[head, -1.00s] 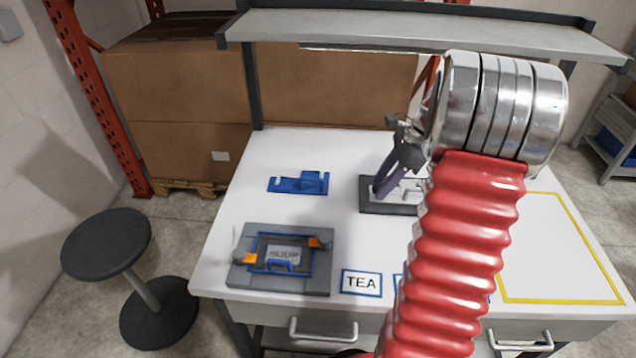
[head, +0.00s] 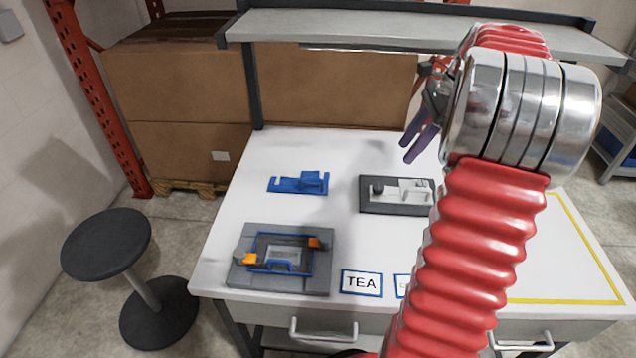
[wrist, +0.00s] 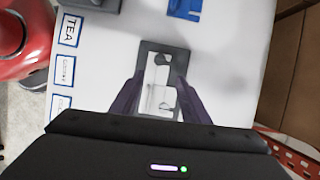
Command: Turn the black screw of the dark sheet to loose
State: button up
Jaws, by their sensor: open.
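The dark sheet (head: 368,206) lies flat on the white table, right of its middle. The black screw (head: 377,186) stands at the sheet's left end in the head view; it also shows as a dark round knob in the wrist view (wrist: 162,59). A light grey piece with a handle (head: 413,190) lies on the sheet beside the screw. My gripper (head: 414,151) is open and empty, raised above the sheet and apart from the screw. In the wrist view its two dark purple fingers (wrist: 161,98) frame the sheet from above. Which way the screw is turned I cannot tell.
A blue bracket (head: 298,183) lies to the left. A grey plate with a blue frame and orange clamps (head: 238,280) sits at the table's front left. Label cards, one reading TEA (head: 361,283), line the front edge. A shelf (head: 420,32) hangs over the back.

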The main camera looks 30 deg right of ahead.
jog(key=s+a+r+n+h, duration=0.2)
jog(key=a+n, duration=0.5)
jog(key=a, duration=0.7)
jog(key=s+a+r+n+t+h, duration=0.1)
jog(key=s+a+r+n, duration=0.1)
jog(key=a+n, duration=0.6)
jog(key=shift+s+a+n+h, duration=0.35)
jog(key=shift+s+a, duration=0.3)
jog(key=shift+a, duration=2.4)
jog(key=s+a+f+n+t, duration=0.2)
jog(key=s+a+f+n, duration=0.2)
jog(key=s+a+n, duration=0.3)
jog(key=shift+s+a+n, duration=0.4)
jog(key=shift+a+n, duration=0.45)
jog(key=shift+a, duration=0.05)
